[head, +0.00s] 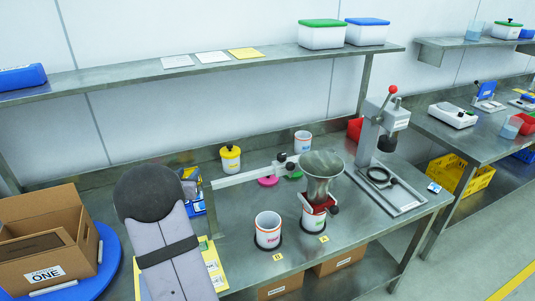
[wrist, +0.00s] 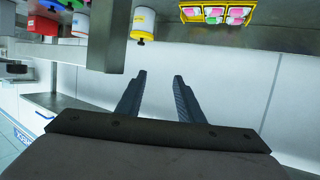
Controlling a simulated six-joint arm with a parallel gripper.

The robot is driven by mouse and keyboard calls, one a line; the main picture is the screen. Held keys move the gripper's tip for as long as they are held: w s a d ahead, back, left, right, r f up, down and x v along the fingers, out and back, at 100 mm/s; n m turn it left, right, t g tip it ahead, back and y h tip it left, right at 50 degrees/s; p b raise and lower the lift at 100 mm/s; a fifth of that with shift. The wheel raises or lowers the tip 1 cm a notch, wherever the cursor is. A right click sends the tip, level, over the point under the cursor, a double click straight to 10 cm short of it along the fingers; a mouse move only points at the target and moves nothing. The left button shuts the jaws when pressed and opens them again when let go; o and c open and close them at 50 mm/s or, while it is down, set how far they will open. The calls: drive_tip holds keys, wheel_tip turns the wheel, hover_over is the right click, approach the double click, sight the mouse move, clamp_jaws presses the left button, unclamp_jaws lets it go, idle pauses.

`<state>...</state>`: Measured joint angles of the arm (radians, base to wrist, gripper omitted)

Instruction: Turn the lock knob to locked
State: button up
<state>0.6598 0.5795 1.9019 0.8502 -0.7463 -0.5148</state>
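A metal funnel (head: 322,172) sits in a red holder (head: 318,207) on the steel bench, above a white cup. A black knob (head: 335,209) sticks out at the holder's right side. Another black knob (head: 283,158) is on the white horizontal beam (head: 245,174) left of the funnel. I cannot tell which is the lock knob, or its setting. In the wrist view my gripper (wrist: 161,76) is open, with nothing between its fingers. A dark knob (wrist: 16,69) shows at that view's left edge, away from the fingers. The gripper does not show in the head view.
A white cup (head: 268,230) stands left of the holder. A yellow-lidded pot (head: 230,158) stands behind the beam. A press stand (head: 378,130) with a red-tipped lever is at right. A cardboard box (head: 45,235) is at left. A shelf (head: 200,66) runs above.

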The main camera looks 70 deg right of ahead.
drive_tip(key=s+d+r+m+g+h+p, duration=0.1)
drive_tip(key=s+d+m+g+h, duration=0.25)
drive_tip(key=s+d+g, duration=0.55)
drive_tip(key=m+g+p, duration=0.1)
drive_tip(key=m+g, duration=0.2)
drive_tip(key=m, duration=0.2)
approach(278, 159)
drive_tip(key=shift+y, duration=0.25)
drive_tip(key=x, duration=0.4)
drive_tip(key=shift+s+d+r, duration=0.2)
drive_tip(key=shift+r, duration=0.1)
drive_tip(key=shift+s+d+r+p, duration=0.1)
drive_tip(key=shift+s+d+p, duration=0.1)
drive_tip(key=shift+d+p, duration=0.4)
drive_tip(key=shift+p+x, duration=1.1)
drive_tip(key=shift+x, duration=1.85)
drive_tip(key=shift+w, duration=0.1)
drive_tip(key=c, duration=0.8)
